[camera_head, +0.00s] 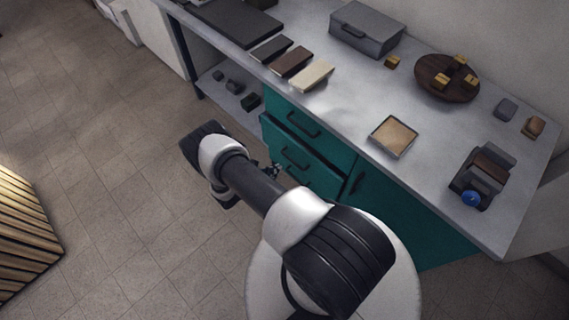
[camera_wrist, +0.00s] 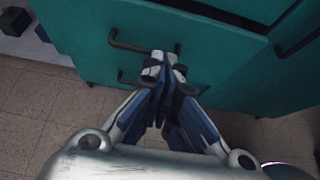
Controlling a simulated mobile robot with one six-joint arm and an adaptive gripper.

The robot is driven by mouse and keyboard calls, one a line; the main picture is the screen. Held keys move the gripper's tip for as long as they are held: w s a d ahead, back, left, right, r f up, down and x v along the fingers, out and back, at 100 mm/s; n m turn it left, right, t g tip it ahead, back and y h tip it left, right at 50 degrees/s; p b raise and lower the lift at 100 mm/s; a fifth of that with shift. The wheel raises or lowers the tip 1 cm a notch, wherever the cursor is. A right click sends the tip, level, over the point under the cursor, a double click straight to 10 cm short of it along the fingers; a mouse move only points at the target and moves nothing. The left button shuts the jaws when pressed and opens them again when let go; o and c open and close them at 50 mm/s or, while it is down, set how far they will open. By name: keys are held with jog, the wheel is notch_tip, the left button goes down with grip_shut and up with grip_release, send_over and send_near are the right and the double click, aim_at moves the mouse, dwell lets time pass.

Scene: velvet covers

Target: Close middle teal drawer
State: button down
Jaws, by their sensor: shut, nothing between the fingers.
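The teal cabinet has a stack of drawers at its left end. The middle teal drawer (camera_head: 286,143) stands slightly out, with a dark gap along its top edge. Its dark bar handle (camera_head: 295,158) faces the floor side. My gripper (camera_head: 273,171) is mostly hidden by my arm in the head view, just in front of the drawers. In the wrist view my gripper (camera_wrist: 166,65) is shut and empty, its fingertips overlapping a black handle (camera_wrist: 128,44) on a teal front. I cannot tell whether they touch it.
The upper drawer (camera_head: 317,133) is above, and a teal door (camera_head: 375,195) is to the right. The grey countertop (camera_head: 350,105) holds a wooden tray (camera_head: 394,136), a grey box (camera_head: 367,29) and a round board (camera_head: 432,86). The tiled floor (camera_head: 110,150) at left is clear.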

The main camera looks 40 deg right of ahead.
jog(key=b, duration=0.3)
send_near(303, 155)
notch_tip(303, 155, down, 3)
jog(key=d, duration=0.3)
jog(key=shift+w+d+b, duration=0.15)
jog(key=shift+d+b, duration=0.15)
jog(key=shift+b, duration=0.1)
jog(key=shift+d+r, duration=0.1)
jog(key=shift+d, duration=0.5)
